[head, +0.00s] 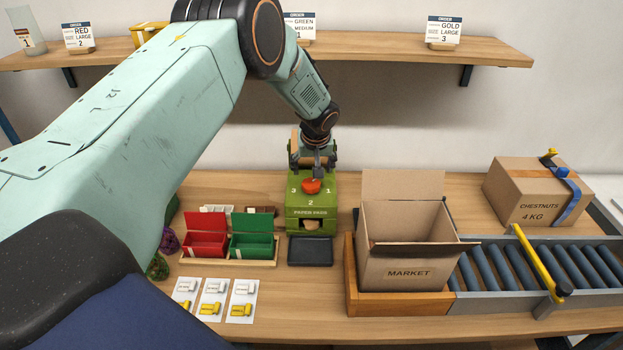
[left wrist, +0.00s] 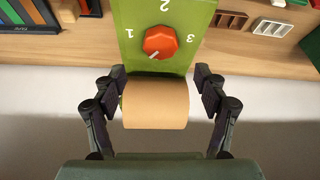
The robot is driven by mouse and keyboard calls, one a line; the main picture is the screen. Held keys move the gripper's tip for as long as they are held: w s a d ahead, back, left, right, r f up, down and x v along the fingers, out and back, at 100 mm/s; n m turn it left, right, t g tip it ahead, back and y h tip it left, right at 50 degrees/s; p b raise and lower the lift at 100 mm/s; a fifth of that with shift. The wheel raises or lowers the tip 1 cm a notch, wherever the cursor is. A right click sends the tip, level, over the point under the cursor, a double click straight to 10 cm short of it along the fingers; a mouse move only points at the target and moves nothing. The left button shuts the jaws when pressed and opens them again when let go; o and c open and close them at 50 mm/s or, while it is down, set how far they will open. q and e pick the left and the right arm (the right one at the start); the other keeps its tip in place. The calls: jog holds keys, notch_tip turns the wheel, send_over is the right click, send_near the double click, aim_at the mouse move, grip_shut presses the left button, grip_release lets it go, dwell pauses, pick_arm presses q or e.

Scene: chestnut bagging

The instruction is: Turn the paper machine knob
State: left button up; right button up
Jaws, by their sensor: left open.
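The green paper machine (head: 311,222) stands on the table in the head view, labelled PAPER PADS, with numbers 3, 2 and 1 around its orange-red knob (head: 312,186). In the left wrist view the knob (left wrist: 160,42) shows a pale pointer mark towards the lower left, below the 1. A brown paper roll (left wrist: 155,104) sits behind the knob. My left gripper (head: 314,160) is over the back of the machine. In the left wrist view my left gripper (left wrist: 155,84) is open, its fingers apart on both sides of the roll, with the knob beyond the fingertips. My right gripper is out of view.
A dark tray (head: 310,263) lies before the machine. Red (head: 205,243) and green (head: 252,247) bins stand left of it. An open MARKET box (head: 403,275) stands right, beside a roller conveyor (head: 540,267). A shelf (head: 420,54) runs behind my arm.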

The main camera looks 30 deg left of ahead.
aim_at(311, 183)
pick_arm(q)
jog(key=x, duration=0.6)
jog(key=shift+f, duration=0.1)
jog(key=shift+x, duration=0.8)
jog(key=shift+s, duration=0.1)
jog(key=c, duration=1.1)
jog(key=shift+c, duration=0.2)
